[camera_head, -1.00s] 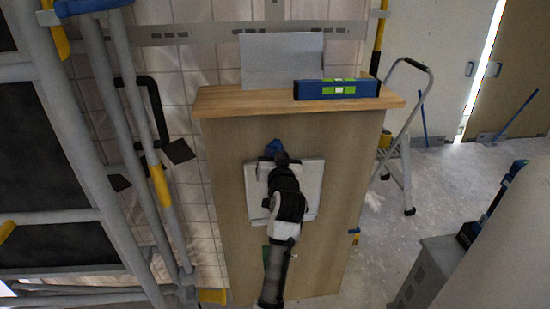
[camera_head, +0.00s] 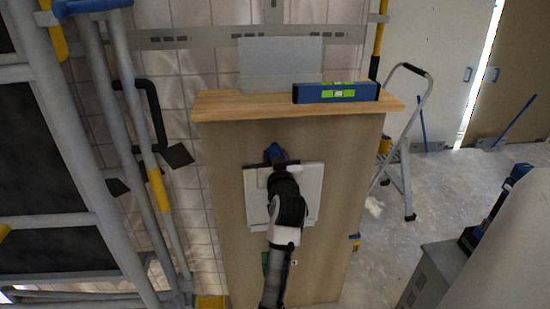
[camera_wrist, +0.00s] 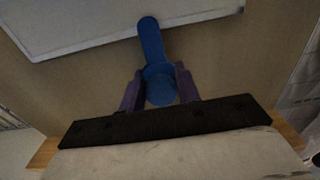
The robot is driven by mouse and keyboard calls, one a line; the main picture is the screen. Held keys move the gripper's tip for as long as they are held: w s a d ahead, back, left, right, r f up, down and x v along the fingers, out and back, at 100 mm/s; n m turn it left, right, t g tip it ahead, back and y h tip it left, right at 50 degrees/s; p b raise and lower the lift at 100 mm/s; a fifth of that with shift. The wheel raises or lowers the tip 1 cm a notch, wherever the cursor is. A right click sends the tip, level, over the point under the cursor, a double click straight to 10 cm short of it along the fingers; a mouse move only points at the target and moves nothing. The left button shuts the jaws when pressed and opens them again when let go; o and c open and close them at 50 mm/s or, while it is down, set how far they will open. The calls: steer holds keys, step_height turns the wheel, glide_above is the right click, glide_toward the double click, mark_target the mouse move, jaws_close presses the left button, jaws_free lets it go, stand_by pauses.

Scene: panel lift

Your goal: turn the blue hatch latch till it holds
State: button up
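The blue hatch latch (camera_wrist: 152,42) shows in the wrist view, with its round hub (camera_wrist: 160,88) low and its long arm reaching over the edge of the white hatch panel (camera_wrist: 95,22). In the head view the latch (camera_head: 273,152) sits at the upper edge of the white hatch panel (camera_head: 311,190), partly hidden by my wrist. My gripper (camera_wrist: 160,87) has one dark purple finger on each side of the hub, close against it, and appears shut on it. The tips also lie near the latch in the head view, hidden behind my wrist.
The panel is on the front of a wooden cabinet (camera_head: 222,150). A blue level (camera_head: 310,93) and a grey plate (camera_head: 281,62) are on its top. Scaffold pipes (camera_head: 85,150) stand at left, a stepladder (camera_head: 404,140) at right. The floor at right is partly clear.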

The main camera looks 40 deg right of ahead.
steer(key=o, duration=0.3)
steer(key=b+v, duration=0.2)
steer(key=v, duration=1.2)
steer(key=shift+d, duration=0.15)
